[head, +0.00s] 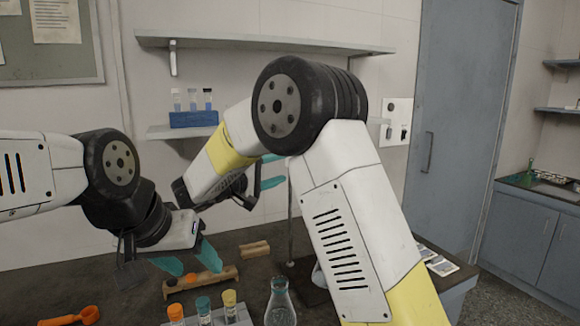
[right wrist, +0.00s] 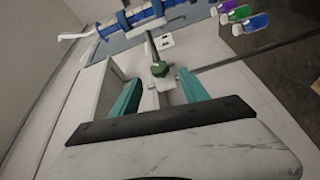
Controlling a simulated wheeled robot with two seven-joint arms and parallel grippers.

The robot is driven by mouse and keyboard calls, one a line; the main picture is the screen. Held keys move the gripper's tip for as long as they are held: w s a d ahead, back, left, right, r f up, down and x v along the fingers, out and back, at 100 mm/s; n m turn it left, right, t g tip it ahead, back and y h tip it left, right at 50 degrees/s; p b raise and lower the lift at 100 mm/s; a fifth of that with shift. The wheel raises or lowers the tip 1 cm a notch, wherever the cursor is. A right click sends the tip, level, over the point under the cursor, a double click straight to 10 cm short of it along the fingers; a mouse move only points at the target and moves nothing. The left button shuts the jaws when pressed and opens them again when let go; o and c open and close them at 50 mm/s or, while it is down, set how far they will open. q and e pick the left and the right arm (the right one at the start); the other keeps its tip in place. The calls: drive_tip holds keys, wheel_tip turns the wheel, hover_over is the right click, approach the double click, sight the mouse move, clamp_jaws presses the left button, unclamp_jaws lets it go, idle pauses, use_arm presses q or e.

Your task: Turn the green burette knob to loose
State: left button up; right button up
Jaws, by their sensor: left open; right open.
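In the right wrist view the green knob (right wrist: 160,69) sits on a thin metal shaft just ahead of my right gripper (right wrist: 160,92). The gripper's two teal fingers are apart, one to each side of the knob's line, and the knob shows a little beyond the space between them. I cannot tell if either finger touches it. In the head view my right gripper (head: 271,172) is near the metal stand, and my arm hides the knob there. My left gripper (head: 187,261) is open and empty above the table, near a wooden rack.
Glassware with blue parts (right wrist: 130,20) crosses the top of the right wrist view. A conical flask (head: 281,303), capped vials (head: 203,308), a wooden rack (head: 200,281) and an orange scoop (head: 75,318) are on the dark table. A blue vial rack (head: 193,119) stands on a shelf.

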drive_tip(key=x, duration=0.7)
